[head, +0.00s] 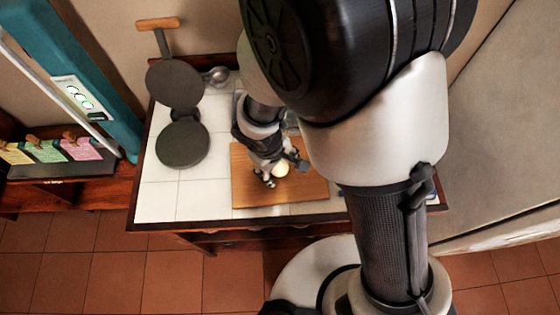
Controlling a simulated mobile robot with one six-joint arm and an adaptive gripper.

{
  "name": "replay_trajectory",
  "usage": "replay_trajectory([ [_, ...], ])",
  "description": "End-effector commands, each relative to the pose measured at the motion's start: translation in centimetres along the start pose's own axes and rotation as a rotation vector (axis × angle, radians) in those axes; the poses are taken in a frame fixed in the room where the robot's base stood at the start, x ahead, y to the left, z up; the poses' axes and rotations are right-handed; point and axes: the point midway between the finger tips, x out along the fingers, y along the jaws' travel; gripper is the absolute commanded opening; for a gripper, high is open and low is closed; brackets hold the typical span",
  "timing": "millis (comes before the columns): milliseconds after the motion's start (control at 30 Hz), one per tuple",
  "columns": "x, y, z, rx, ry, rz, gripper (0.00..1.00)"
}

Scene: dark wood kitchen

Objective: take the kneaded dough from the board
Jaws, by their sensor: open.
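The kneaded dough (281,170) is a small pale lump on the wooden board (305,192), which lies on the white tiled counter. My gripper (272,178) is open and low over the board, right beside the dough. Part of the dough is hidden behind the gripper, and I cannot tell whether the fingers touch it or stand around it. My own arm covers the board's upper right side.
A dark round press or pan with a wooden handle (174,84) and its lower round plate (182,144) stand left of the board. A metal ladle (217,75) lies behind. Bare white tiles (160,203) are free at the counter's front left.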

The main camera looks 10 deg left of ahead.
Motion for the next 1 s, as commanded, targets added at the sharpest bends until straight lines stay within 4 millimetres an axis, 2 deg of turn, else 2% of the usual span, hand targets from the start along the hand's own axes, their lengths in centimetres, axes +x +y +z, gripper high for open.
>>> replay_trajectory([
  [133,-0.16,0.04,-0.04,0.0,0.001,0.0,0.62],
  [800,-0.17,0.03,-0.03,0.0,0.001,0.0,0.17],
  [1000,-0.19,0.04,-0.04,0.0,0.001,0.0,0.17],
])
